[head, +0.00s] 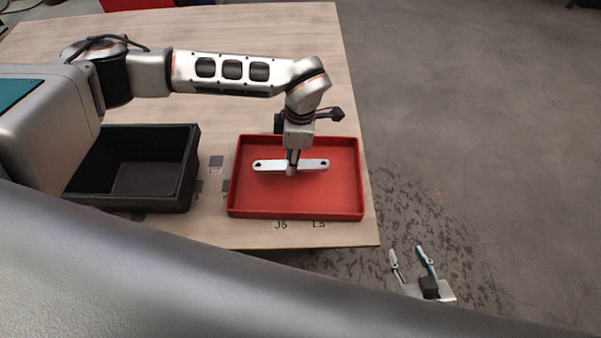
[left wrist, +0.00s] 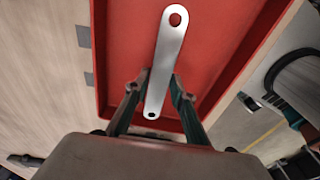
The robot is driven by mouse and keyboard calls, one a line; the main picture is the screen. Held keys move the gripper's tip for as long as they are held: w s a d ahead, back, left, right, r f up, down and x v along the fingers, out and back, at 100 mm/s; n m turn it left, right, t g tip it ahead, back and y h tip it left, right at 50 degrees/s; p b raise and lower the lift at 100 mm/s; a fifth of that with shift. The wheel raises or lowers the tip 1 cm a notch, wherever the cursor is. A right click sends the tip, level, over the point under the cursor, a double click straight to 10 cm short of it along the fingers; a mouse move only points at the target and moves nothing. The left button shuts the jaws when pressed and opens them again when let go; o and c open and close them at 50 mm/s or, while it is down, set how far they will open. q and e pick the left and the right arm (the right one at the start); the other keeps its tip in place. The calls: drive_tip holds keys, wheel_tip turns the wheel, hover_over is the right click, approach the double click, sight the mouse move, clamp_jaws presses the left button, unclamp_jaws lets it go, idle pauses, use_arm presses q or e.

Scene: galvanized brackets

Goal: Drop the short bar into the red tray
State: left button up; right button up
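The short bar (head: 265,165) is a flat silver strip with a hole at each end. It is inside the outline of the red tray (head: 296,213) in the head view. My left gripper (head: 292,170) points down over the tray, shut on the middle of the bar. In the left wrist view, the bar (left wrist: 170,42) lies between the two fingers (left wrist: 160,77), which meet its long edges, with red tray floor behind. I cannot tell how far the bar is above the floor. My right gripper (head: 406,249) is open and empty, over the floor beyond the table's edge.
A black bin (head: 190,185) stands left of the red tray on the wooden table (head: 230,30). Small grey squares (head: 216,161) and the marks J5 and L5 are on the tabletop. The table's right edge is close to the tray. The far tabletop is clear.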

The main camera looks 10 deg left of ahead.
use_arm(q)
drive_tip(key=shift+o, duration=1.3)
wheel_tip(320, 180, up, 12)
drive_tip(key=d, duration=0.1)
drive_tip(key=shift+w+d, duration=0.2)
drive_tip(key=shift+f, duration=0.1)
